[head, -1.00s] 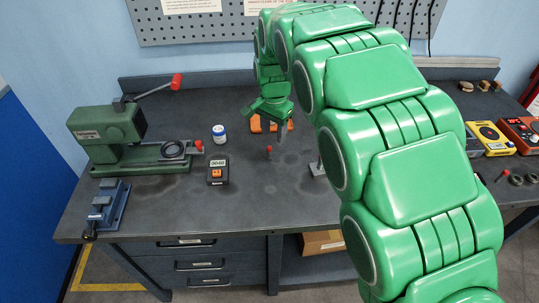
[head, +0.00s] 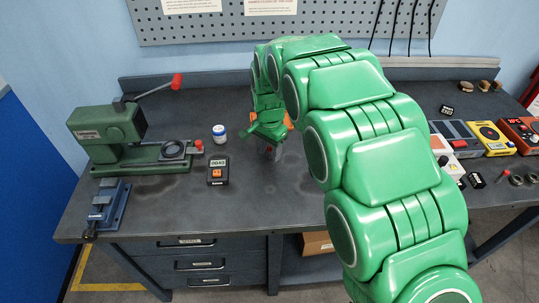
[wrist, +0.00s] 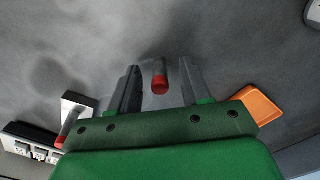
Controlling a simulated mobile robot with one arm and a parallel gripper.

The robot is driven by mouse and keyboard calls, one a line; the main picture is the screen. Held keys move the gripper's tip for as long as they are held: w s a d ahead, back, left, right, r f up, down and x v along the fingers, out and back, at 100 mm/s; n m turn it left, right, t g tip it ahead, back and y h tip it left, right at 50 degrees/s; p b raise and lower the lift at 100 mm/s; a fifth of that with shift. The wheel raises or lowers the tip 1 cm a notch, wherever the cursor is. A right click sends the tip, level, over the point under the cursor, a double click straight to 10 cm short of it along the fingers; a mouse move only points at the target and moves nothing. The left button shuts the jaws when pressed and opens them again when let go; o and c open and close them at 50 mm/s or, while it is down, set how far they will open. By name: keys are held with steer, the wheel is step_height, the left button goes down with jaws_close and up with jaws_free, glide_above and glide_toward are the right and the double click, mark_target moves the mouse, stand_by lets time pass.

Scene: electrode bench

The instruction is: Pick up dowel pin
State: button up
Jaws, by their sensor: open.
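The dowel pin (wrist: 160,78) is a grey pin with a red end, seen between my gripper's fingers in the wrist view. Its red end also shows small in the head view (head: 269,150) on the dark bench. My gripper (wrist: 161,84) is open, with one finger on each side of the pin and a visible gap on both sides. In the head view my gripper (head: 274,152) is low over the bench, pointing down, and partly hides the pin.
An orange item (wrist: 262,104) lies right of my gripper in the wrist view. Meters (head: 490,138) stand at right. The bench front is clear.

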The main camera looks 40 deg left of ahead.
steer(key=shift+f, duration=0.2)
jaws_close()
stand_by(0.3)
